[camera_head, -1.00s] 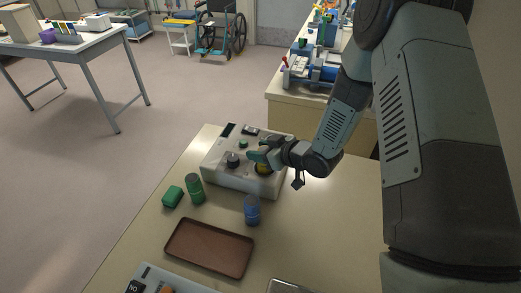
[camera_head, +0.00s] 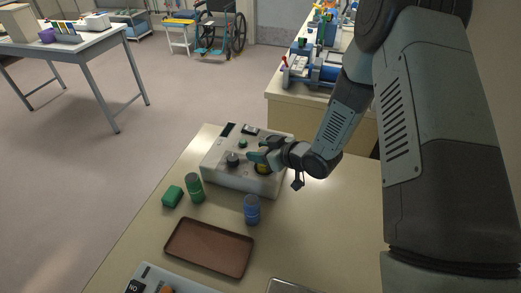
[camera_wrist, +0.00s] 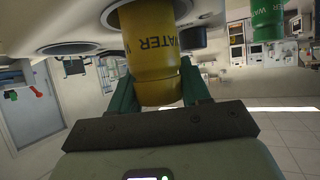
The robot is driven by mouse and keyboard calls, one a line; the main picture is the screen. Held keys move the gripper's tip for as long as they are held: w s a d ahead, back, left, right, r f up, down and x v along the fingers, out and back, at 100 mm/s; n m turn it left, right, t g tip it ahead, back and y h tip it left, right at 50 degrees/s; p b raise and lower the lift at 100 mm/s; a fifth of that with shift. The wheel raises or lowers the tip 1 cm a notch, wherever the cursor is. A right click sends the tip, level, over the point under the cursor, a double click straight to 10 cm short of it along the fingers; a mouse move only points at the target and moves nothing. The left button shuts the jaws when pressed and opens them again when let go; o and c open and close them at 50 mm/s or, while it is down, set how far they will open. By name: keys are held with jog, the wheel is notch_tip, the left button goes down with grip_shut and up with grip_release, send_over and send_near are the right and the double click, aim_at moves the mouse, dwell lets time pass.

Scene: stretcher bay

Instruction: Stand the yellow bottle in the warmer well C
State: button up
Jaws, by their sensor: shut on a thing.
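The yellow bottle (camera_head: 263,169) is at the front right of the white warmer (camera_head: 221,173), largely hidden by my gripper (camera_head: 256,157) in the head view. In the wrist view the bottle (camera_wrist: 155,55), marked WATER, stands between the green fingers of my gripper (camera_wrist: 158,95), which are shut on it. That view is upside down, and the bottle's far end runs out at the top edge beside a pale well rim. I cannot tell how deep it sits or which well letter this is.
A brown tray (camera_head: 209,248) lies nearer. A dark knob-like round (camera_head: 232,160) is on the warmer's top. The table right of the blue bottle is clear.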

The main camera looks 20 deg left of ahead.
jog(key=shift+f, duration=0.3)
jog(key=o, duration=0.9)
jog(key=shift+v, duration=5.5)
